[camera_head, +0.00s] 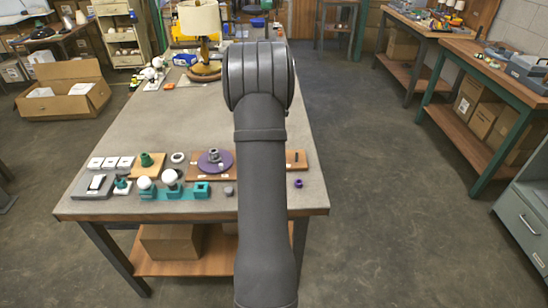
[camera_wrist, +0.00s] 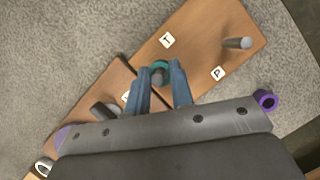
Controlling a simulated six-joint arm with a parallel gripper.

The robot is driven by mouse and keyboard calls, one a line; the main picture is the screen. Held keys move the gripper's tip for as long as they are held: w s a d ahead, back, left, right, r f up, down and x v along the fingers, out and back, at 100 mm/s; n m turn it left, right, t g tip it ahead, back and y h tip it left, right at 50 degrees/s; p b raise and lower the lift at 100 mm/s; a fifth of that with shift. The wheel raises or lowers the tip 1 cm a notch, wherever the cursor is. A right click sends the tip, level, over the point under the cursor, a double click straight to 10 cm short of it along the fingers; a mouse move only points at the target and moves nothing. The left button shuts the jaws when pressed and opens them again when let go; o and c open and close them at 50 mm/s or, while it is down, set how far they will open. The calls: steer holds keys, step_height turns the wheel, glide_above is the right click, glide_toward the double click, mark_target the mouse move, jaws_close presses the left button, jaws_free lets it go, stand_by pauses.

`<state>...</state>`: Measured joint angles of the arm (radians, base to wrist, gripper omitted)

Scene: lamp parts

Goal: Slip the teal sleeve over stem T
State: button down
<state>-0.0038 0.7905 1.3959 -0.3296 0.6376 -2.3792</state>
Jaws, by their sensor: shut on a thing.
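In the wrist view my gripper (camera_wrist: 160,82) is shut on the teal sleeve (camera_wrist: 160,65), which shows as a ring between the two blue fingertips. A grey round stem end (camera_wrist: 158,77) shows within or just in front of the ring, near the tile marked T (camera_wrist: 167,40). I cannot tell how far down the sleeve sits on it. Another grey stem (camera_wrist: 238,43) stands on the wooden board (camera_wrist: 205,35), closer to the tile marked P (camera_wrist: 218,73). In the head view my arm hides the gripper and the sleeve.
A purple sleeve (camera_wrist: 266,100) lies on the table right of the board. A second board with a dark post (camera_wrist: 104,112) adjoins at left. In the head view a purple disc (camera_head: 225,157), a teal rack (camera_head: 202,189) and a lamp (camera_head: 200,22) stand left of my arm.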

steer(key=shift+f, duration=0.5)
stand_by(1.2)
steer(key=c, duration=1.2)
jaws_free()
steer(key=v, duration=1.7)
steer(key=shift+s+r, duration=0.15)
steer(key=x, duration=1.7)
